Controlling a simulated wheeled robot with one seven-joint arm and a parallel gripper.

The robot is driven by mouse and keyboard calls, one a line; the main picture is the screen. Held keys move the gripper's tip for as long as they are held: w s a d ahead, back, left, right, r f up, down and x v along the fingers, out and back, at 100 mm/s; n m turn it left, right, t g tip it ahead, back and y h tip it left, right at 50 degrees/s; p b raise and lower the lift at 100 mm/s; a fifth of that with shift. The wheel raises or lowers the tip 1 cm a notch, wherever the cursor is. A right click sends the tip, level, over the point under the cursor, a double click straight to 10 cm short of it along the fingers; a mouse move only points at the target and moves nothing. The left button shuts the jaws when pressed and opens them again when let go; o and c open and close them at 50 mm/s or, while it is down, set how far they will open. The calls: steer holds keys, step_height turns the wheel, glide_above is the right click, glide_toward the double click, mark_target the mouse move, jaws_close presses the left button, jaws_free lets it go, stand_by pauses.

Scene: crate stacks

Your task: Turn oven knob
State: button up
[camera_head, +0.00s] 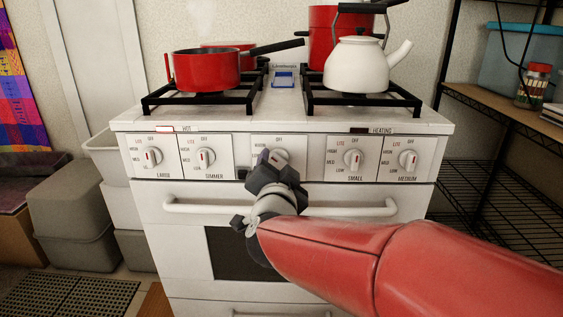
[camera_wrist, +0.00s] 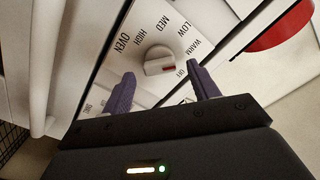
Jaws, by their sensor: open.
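In the head view the oven knob (camera_head: 281,158) is the middle one on the white stove front (camera_head: 318,167), partly covered by my gripper (camera_head: 264,165). In the wrist view my gripper (camera_wrist: 160,72) is open, with one purple-grey finger at each side of the knob's lower part and gaps between. It holds nothing. How far the fingertips are from the panel is hard to tell.
Burner knobs flank it, including the simmer knob (camera_head: 205,157) and small knob (camera_head: 352,159). The oven handle (camera_head: 350,211) runs below. A red pot (camera_head: 207,72) and white kettle (camera_head: 356,66) stand on the grates. A dark shelf (camera_head: 490,160) is at right, grey bins (camera_head: 70,205) at left.

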steer(key=shift+w, duration=1.05)
steer(key=shift+c, duration=0.3)
steer(key=c, duration=0.9)
steer(key=shift+c, duration=0.2)
